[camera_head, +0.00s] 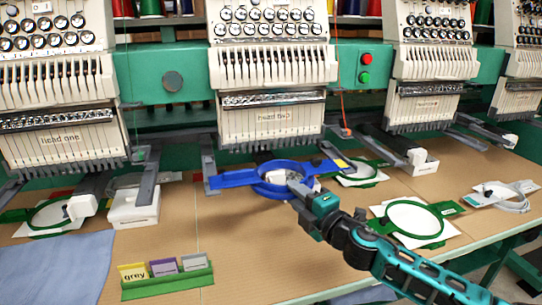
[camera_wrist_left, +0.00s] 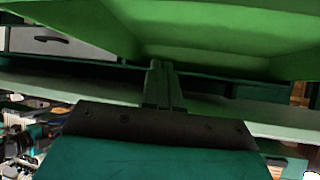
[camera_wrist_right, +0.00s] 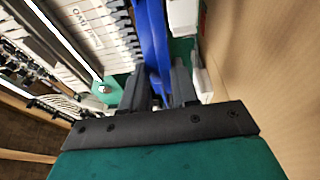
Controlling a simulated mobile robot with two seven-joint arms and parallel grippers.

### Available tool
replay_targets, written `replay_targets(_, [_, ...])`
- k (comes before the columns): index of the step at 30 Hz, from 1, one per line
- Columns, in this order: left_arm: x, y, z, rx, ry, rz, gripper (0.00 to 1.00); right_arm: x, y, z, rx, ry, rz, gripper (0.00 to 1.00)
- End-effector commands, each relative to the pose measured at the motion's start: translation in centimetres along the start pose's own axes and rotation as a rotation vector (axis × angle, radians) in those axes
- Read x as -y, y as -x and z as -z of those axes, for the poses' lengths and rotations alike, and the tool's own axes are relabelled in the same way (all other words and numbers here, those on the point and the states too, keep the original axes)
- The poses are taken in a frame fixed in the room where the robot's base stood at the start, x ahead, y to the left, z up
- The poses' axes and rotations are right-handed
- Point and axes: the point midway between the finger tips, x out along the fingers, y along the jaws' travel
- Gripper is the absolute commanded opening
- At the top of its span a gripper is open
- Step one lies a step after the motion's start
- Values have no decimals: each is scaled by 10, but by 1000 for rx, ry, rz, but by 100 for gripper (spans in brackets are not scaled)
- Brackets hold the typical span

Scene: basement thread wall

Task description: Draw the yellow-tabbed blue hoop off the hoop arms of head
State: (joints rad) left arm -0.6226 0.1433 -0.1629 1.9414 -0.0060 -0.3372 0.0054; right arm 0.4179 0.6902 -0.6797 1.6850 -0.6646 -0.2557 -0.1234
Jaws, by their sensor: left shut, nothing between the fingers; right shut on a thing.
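The blue hoop (camera_head: 235,180) is a ring with flat side brackets and a small yellow tab (camera_head: 340,163) on its right bracket. It sits in front of head two (camera_head: 272,117), between the grey hoop arms (camera_head: 209,165) at its left and right ends. I cannot tell whether its brackets still touch the arms. My right gripper (camera_head: 296,186) is shut on the near rim of the hoop. In the right wrist view the blue rim (camera_wrist_right: 153,45) runs between the right fingers (camera_wrist_right: 160,88). My left gripper (camera_wrist_left: 164,85) is shut and empty, below a green surface in the left wrist view.
A green hoop (camera_head: 414,220) lies on the table (camera_head: 230,240) at right, and another (camera_head: 50,217) at left. A green card holder (camera_head: 167,283) stands front left by a blue cloth (camera_head: 55,265). White boxes (camera_head: 133,208) stand near the heads. Front middle table is clear.

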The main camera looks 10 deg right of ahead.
Motion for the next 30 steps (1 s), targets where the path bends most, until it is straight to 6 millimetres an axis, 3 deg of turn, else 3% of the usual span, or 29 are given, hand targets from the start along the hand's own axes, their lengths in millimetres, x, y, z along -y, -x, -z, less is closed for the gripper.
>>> replay_targets(12, [0,1,2,0,0,0,0,-1,20,6,-1,0,-1,0])
replay_targets(23, [0,2,2,0,0,0,0,-1,24,7,0,1,-2,0])
replay_targets(24, [0,2,2,1,0,0,0,-1,24,7,0,1,-2,31])
replay_targets(30, [0,2,1,2,1,0,0,-1,23,7,0,0,-2,50])
